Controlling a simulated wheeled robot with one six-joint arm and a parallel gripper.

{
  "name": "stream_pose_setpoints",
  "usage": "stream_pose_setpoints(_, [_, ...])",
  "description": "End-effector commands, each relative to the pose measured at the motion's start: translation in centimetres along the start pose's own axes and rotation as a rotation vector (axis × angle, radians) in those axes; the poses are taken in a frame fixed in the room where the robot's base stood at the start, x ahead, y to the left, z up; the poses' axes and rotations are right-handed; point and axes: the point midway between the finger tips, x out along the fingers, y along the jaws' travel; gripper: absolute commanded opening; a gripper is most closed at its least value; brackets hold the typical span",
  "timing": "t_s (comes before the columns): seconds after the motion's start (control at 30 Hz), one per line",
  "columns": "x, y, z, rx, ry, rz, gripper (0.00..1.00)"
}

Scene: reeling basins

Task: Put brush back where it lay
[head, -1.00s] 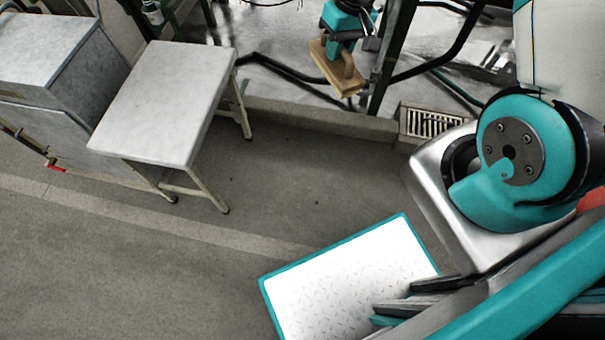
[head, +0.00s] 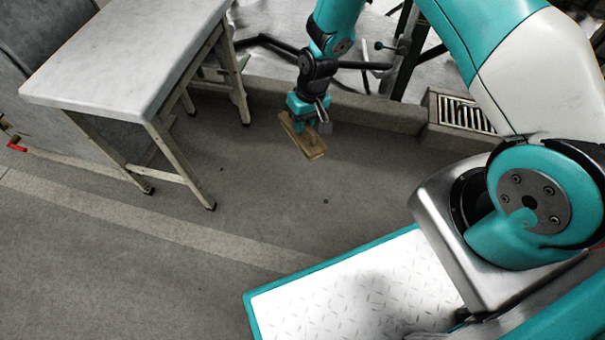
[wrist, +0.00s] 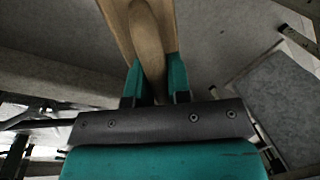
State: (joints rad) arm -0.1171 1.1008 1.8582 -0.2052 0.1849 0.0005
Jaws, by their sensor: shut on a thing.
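The brush (head: 304,138) is a wooden block with a raised wooden handle. My gripper (head: 307,118) is shut on the brush's handle and holds it tilted in the air, to the right of the small table in the head view. In the wrist view the brush (wrist: 151,40) runs up between the two teal fingers of my gripper (wrist: 154,82), which press on its handle from both sides. The underside of the brush is hidden.
A pale-topped table (head: 125,55) with metal legs stands at the upper left, its top bare. A low kerb (head: 365,108) and a floor grate (head: 463,114) lie behind the gripper. My white deck (head: 360,295) is at the front. Open floor (head: 200,260) lies between.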

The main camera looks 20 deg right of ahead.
Motion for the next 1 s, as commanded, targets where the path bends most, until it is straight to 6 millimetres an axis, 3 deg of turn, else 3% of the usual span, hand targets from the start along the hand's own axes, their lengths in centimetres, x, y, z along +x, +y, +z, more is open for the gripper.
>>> stream_pose_setpoints(0.03, [1.6,0.3,0.1,0.000,-0.002,0.000,0.00])
stream_pose_setpoints(0.4, [11.7,2.4,0.1,-0.001,-0.003,0.000,0.00])
stream_pose_setpoints(0.5, [13.4,2.7,0.1,-0.001,-0.003,0.000,0.00])
stream_pose_setpoints(0.77, [15.3,3.1,0.1,0.000,-0.001,0.000,0.00])
stream_pose_setpoints(1.0, [18.8,3.8,0.1,0.000,-0.001,0.000,0.00])
